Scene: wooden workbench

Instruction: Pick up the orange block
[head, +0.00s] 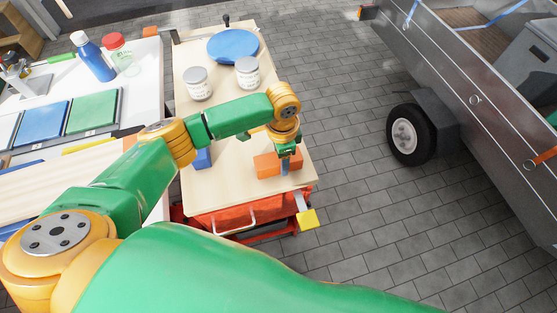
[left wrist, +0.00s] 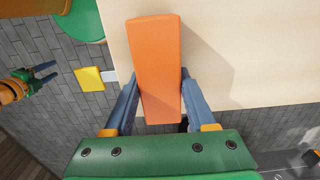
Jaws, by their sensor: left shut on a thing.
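The orange block (head: 266,165) is near the front right corner of the wooden workbench top (head: 225,190) in the head view. In the left wrist view the orange block (left wrist: 155,60) lies lengthwise between the fingers. My left gripper (head: 285,158) points down at the block and is shut on it; in the left wrist view its fingers (left wrist: 157,88) press on both long sides. I cannot tell whether the block touches the bench top. My right gripper (left wrist: 44,73) shows at the left of the left wrist view, away from the block, with its fingers apart and empty.
A blue block (head: 202,158) stands left of the orange block, partly behind my arm. A yellow piece (head: 308,219) juts from the bench's front corner. A trailer (head: 470,85) stands right.

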